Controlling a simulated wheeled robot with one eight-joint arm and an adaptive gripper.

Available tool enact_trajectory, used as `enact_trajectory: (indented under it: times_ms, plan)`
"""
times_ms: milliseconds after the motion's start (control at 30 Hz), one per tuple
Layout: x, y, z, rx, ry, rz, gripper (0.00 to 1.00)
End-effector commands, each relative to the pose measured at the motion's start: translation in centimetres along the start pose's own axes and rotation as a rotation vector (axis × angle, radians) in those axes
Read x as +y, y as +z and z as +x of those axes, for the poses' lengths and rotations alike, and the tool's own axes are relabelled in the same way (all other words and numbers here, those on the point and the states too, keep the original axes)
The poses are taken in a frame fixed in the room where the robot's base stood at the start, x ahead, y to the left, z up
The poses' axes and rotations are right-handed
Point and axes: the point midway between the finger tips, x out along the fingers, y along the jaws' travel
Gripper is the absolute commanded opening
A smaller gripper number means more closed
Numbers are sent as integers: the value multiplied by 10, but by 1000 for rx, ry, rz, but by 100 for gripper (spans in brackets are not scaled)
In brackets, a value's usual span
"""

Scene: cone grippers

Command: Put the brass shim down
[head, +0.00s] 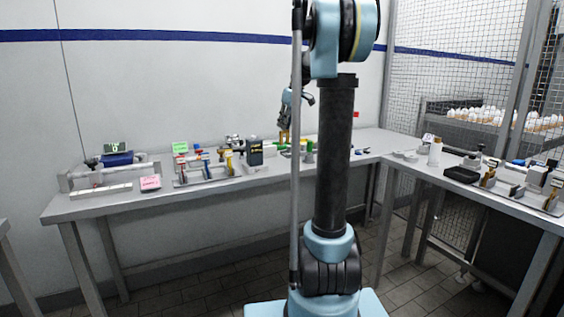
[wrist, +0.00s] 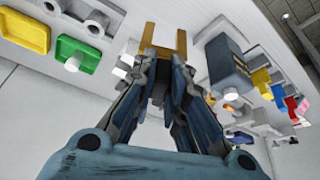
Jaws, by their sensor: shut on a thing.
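My gripper (head: 286,124) is over the back part of the long grey bench, partly hidden behind my arm column in the head view. In the wrist view my gripper (wrist: 160,62) is shut on the brass shim (wrist: 165,36), a flat yellow-brown piece with a notch between two prongs. The shim also shows small below the fingers in the head view (head: 284,137). I cannot tell whether it touches the bench.
A dark grey block (head: 254,152) stands left of the gripper. A green tray (wrist: 76,66) and a yellow tray (wrist: 25,31) lie nearby. A rack of coloured tools (head: 205,166) and a pink note (head: 150,183) are further left. Bare bench (head: 375,141) shows right of my column.

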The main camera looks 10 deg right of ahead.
Motion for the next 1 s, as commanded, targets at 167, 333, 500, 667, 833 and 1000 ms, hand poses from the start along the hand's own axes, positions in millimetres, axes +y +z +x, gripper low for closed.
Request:
enact_trajectory:
  times_ms: [167, 333, 500, 667, 833, 1000]
  plan:
    - [-2, 9, 26, 0, -1, -3, 0]
    - [-4, 16, 47, 0, -3, -7, 0]
    - [-6, 18, 56, 0, -3, -9, 0]
    - [-6, 24, 73, 0, -4, -10, 0]
    - [-6, 31, 90, 0, -4, -10, 0]
    - [-6, 32, 91, 0, -4, -10, 0]
